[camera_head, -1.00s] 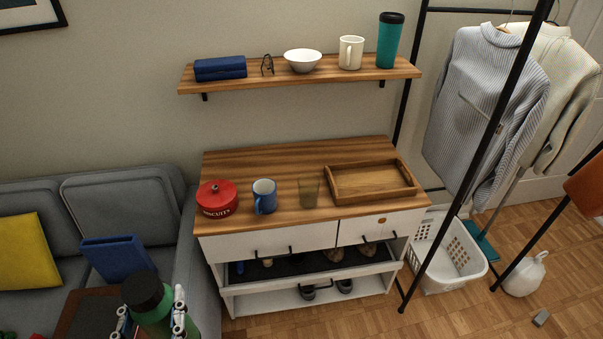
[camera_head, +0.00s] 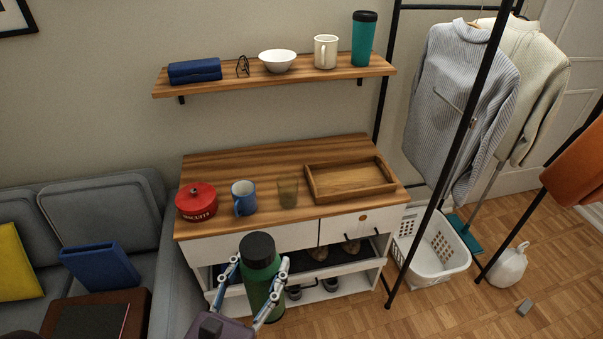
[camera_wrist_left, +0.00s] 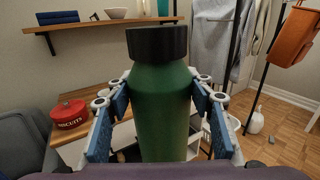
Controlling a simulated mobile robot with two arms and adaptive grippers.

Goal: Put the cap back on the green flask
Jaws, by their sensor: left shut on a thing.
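My left gripper (camera_head: 260,266) is shut on the green flask (camera_head: 264,289), with one finger on each side of its body. The flask is held upright in the air, in front of the cabinet. A black cap (camera_head: 257,248) sits on top of the flask. In the left wrist view the flask (camera_wrist_left: 161,115) fills the middle between the blue finger pads, and the black cap (camera_wrist_left: 157,42) covers its top. I cannot tell whether the cap is fastened. My right gripper is not in view.
The wooden cabinet top (camera_head: 240,165) holds a red biscuit tin (camera_head: 197,203), a blue mug (camera_head: 243,198), an amber glass (camera_head: 288,192) and a wooden tray (camera_head: 350,180). A teal tumbler (camera_head: 363,42) stands on the wall shelf. A sofa is at left.

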